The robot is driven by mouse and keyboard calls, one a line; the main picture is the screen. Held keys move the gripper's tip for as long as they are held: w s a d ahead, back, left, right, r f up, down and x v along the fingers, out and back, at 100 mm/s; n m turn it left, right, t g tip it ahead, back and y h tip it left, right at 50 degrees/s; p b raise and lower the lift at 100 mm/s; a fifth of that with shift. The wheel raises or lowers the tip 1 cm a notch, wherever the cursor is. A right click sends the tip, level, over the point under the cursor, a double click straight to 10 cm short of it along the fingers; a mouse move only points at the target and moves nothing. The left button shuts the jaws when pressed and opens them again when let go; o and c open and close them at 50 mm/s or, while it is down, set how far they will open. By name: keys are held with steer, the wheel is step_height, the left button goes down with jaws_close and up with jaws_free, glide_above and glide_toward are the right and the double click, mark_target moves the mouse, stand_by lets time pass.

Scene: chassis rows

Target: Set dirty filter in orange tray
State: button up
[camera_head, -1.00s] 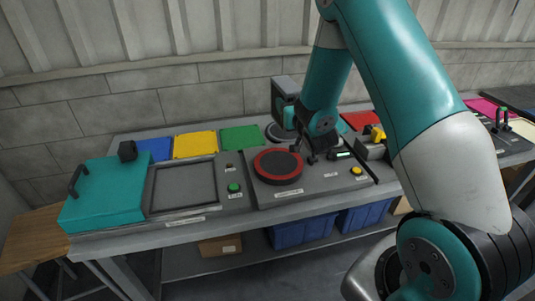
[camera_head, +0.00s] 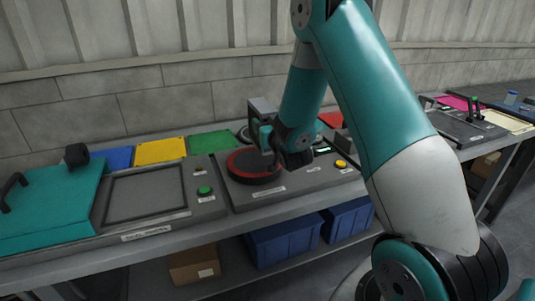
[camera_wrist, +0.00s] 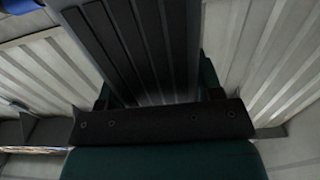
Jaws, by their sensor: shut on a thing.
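My gripper (camera_head: 262,128) is above the back of the bench, behind the red-rimmed disc. It is shut on a grey boxy piece (camera_head: 262,106), which stands up from the jaws. In the wrist view a dark ribbed panel (camera_wrist: 125,45) rises between the green fingers. It looks like the pleated face of the filter, though I cannot read any mark of dirt on it. I see no orange tray in either view.
A teal lid with black handles (camera_head: 50,205) lies beside a framed panel (camera_head: 147,192) and green button (camera_head: 204,190). The red-rimmed disc (camera_head: 250,168) is below my wrist. Blue (camera_head: 113,157), yellow (camera_head: 160,151) and green (camera_head: 209,142) mats line the back.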

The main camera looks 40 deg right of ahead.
step_height(320, 180, down, 5)
steer(key=b, duration=0.4)
steer(key=shift+f, duration=0.15)
steer(key=o, duration=1)
steer(key=shift+o, duration=0.2)
